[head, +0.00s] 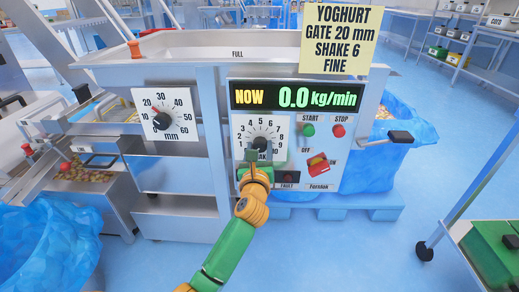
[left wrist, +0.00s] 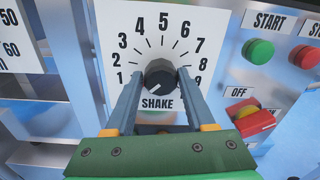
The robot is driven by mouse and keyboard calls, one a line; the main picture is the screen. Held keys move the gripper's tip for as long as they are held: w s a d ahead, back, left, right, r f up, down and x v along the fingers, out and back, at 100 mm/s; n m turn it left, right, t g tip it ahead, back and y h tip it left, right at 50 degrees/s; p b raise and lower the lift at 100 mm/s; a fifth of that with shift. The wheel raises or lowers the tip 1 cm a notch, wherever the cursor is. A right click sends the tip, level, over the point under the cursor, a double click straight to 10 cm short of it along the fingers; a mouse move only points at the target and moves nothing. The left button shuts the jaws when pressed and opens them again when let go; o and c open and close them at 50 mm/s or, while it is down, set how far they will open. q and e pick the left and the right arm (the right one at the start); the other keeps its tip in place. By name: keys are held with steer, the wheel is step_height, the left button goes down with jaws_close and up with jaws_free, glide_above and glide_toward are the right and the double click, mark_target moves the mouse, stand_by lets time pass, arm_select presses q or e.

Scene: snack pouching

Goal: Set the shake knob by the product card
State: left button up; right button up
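The product card (head: 338,39) at the top of the head view reads YOGHURT, GATE 20 mm, SHAKE 6, FINE. The black shake knob (left wrist: 161,74) sits in the middle of a white dial (left wrist: 115,25) numbered from 1 to 9. A pale mark on the knob points to the lower left, below the 1. My left gripper (head: 260,155) comes up from below the dial. In the left wrist view its two fingers (left wrist: 161,80) lie on either side of the knob and appear to touch it. My right gripper is out of view.
Right of the dial are a green START button (head: 308,130), a red STOP button (head: 338,131) and a red switch (head: 318,165) by OFF. The display (head: 296,96) reads 0.0 kg/min. A gate dial (head: 167,113) in mm is at the left.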

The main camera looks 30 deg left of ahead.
arm_select(q)
jaws_close()
steer(key=shift+r+m+p, duration=0.15)
steer(key=shift+m+p, duration=0.35)
steer(key=shift+p, duration=0.3)
steer(key=m+p, duration=0.7)
steer(key=shift+d+m, duration=0.1)
steer(key=shift+m, duration=0.3)
steer(key=m+p, duration=0.3)
steer(key=m, duration=0.2)
steer(key=shift+g, duration=0.3)
steer(key=m+p, duration=0.2)
steer(key=m, duration=0.3)
steer(key=shift+m+p, duration=0.3)
steer(key=m+p, duration=0.1)
steer(key=m, duration=0.5)
steer(key=shift+p, duration=0.35)
steer(key=m, duration=0.5)
steer(key=shift+m+y+p, duration=0.3)
steer(key=shift+m+p, duration=0.05)
steer(key=shift+m, duration=0.05)
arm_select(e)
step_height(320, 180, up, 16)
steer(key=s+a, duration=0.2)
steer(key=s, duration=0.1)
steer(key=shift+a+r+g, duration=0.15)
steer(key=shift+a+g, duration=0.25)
arm_select(q)
steer(key=shift+m, duration=0.3)
